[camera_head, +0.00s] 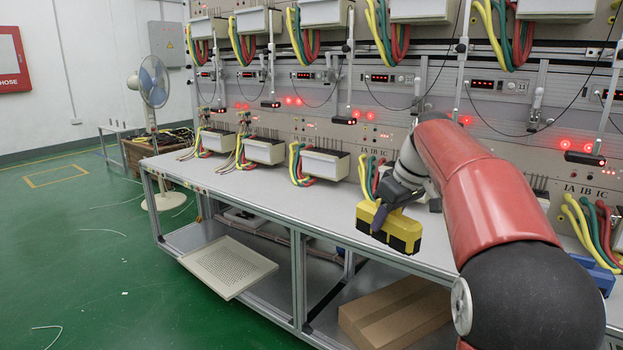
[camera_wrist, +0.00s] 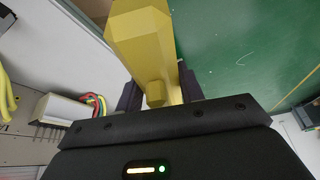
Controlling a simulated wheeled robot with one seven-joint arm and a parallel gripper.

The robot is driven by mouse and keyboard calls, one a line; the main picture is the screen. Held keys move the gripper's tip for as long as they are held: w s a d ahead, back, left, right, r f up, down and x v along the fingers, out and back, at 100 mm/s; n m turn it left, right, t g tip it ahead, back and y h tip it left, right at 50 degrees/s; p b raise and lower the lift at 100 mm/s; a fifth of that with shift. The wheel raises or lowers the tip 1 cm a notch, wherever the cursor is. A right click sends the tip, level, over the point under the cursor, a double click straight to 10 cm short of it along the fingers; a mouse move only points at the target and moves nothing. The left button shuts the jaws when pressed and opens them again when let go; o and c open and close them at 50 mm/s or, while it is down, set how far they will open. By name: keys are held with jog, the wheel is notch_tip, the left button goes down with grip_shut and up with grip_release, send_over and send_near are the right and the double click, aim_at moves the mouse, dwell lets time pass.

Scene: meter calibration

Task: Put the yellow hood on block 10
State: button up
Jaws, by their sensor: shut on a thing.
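The yellow hood (camera_head: 402,232) is a boxy cover with dark parts along its lower side. My gripper (camera_head: 384,208) is shut on it from above and holds it over the front edge of the bench, clear of the top. In the wrist view the yellow hood (camera_wrist: 143,35) sits between the two dark fingers of my gripper (camera_wrist: 160,92). White meter blocks with pins and coloured cables stand along the back of the bench, such as one block (camera_head: 322,165) at the middle and another block (camera_head: 264,151) left of it. No block number is readable, so I cannot tell which is block 10.
The grey bench top (camera_head: 235,186) is clear in front of the blocks. Thin stands and hanging cables rise behind it. A cardboard box (camera_head: 395,312) lies on the lower shelf. A fan (camera_head: 152,85) stands on the green floor (camera_head: 90,270) at the left.

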jog(key=w+f+m+h, duration=0.15)
jog(key=f+m, duration=0.25)
jog(key=f, duration=0.8)
jog(key=w+f+m+h, duration=0.1)
jog(key=w+f+m, duration=0.2)
jog(key=f, duration=0.8)
jog(key=s+f+t, duration=0.1)
jog(key=s+f, duration=1.4)
jog(key=f, duration=0.3)
jog(key=shift+s+a+m, duration=0.15)
jog(key=shift+s+m, duration=0.15)
jog(key=shift+s, duration=0.05)
